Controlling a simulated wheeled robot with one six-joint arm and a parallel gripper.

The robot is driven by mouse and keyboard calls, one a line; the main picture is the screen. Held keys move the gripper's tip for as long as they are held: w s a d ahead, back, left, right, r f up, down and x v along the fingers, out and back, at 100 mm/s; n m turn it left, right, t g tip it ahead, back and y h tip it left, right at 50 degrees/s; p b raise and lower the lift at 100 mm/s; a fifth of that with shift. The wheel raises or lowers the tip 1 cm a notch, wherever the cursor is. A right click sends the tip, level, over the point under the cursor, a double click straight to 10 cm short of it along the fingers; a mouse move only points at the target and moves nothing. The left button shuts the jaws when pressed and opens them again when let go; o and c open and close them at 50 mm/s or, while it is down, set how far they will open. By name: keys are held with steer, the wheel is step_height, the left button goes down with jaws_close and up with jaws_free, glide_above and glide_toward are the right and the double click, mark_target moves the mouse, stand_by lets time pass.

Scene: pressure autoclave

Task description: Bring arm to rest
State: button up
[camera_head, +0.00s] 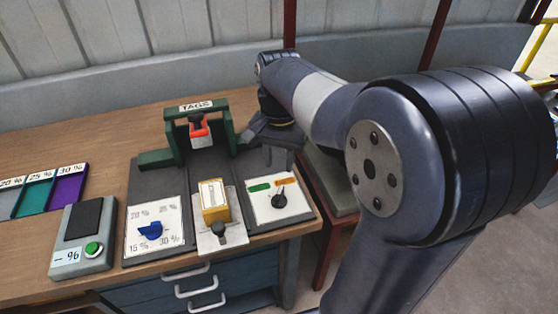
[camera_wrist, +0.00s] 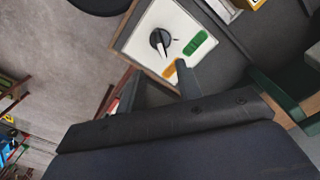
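My gripper (camera_head: 279,157) hangs at the right end of the dark panel, above and behind the dial card with the black knob (camera_head: 279,200). Its two fingers are apart with nothing visible between them; the gap also shows in the wrist view (camera_wrist: 157,90). The black knob shows in the wrist view (camera_wrist: 160,42), beyond the fingertips and apart from them. Its white pointer is turned toward the orange label (camera_wrist: 170,70) rather than the green label (camera_wrist: 196,42). My arm reaches in from the right, bent at a large joint.
A green frame marked TAGS (camera_head: 196,106) holds a red piece (camera_head: 200,130) left of my gripper. A yellow block (camera_head: 214,200), a blue knob (camera_head: 150,231) and a grey box with a green button (camera_head: 92,249) stand nearer the front. Colored trays (camera_head: 37,194) lie far left. A wall runs behind.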

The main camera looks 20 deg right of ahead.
mark_target(279, 193)
step_height(279, 193, down, 11)
steer(key=shift+r+b, duration=0.1)
steer(key=shift+b, duration=0.3)
stand_by(0.6)
